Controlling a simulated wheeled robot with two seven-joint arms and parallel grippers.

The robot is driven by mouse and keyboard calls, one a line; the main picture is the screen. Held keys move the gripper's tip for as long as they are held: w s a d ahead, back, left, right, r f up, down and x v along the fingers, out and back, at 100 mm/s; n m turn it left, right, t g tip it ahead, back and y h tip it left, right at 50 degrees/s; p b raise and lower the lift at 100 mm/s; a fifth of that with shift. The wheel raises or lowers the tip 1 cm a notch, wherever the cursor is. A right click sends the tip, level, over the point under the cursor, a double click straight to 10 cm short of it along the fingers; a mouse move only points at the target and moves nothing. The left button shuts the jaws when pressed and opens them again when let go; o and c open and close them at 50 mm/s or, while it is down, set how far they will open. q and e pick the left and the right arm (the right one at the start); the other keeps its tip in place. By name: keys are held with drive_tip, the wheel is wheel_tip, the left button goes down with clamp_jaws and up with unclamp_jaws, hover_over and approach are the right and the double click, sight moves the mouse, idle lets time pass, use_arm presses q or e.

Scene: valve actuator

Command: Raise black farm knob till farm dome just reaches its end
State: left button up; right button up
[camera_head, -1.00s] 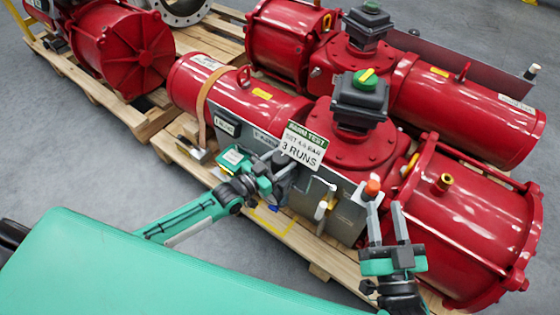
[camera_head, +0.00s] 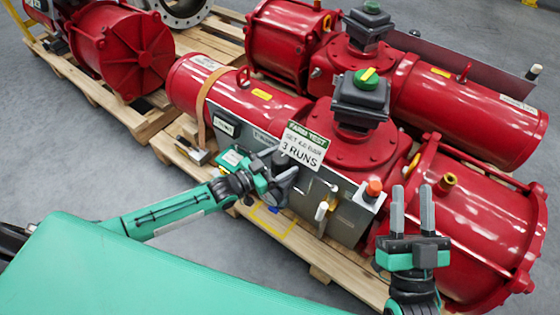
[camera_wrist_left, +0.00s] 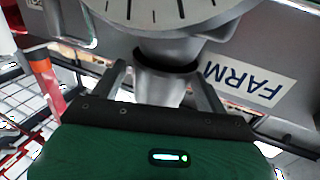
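In the left wrist view, a grey knob (camera_wrist_left: 160,88) with a dark collar hangs below a round grey part with tick marks (camera_wrist_left: 150,12), beside a white FARM label (camera_wrist_left: 248,84). No pointer shows on the ticks in view. My left gripper (camera_wrist_left: 162,82) has a finger on each side of the knob. A small gap shows at the left finger; contact at the right is unclear. In the head view my left gripper (camera_head: 282,172) is at the grey panel (camera_head: 232,128) and hides the knob. My right gripper (camera_head: 412,208) is open and empty, fingers up.
A white sign (camera_head: 304,144) reading "FARM TEST", "3 RUNS" stands above the panel. An orange-red button (camera_head: 374,187) and a white-handled lever (camera_head: 321,211) are right of my left gripper. Red actuators (camera_head: 480,215) sit on a wooden pallet (camera_head: 300,256).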

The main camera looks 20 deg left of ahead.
use_arm(q)
drive_tip(key=shift+s+a, duration=0.2)
drive_tip(key=shift+s, duration=0.1)
drive_tip(key=p+v, duration=0.2)
drive_tip(key=v, duration=1.1)
drive_tip(key=shift+p, duration=0.3)
use_arm(e)
drive_tip(key=s+a+f+g, duration=0.1)
drive_tip(key=a+f+g, duration=0.2)
drive_tip(key=f+g, duration=0.4)
drive_tip(key=shift+s+a+f+h, duration=0.15)
drive_tip(key=shift+s+f+h, duration=0.15)
drive_tip(key=shift+f, duration=1.9)
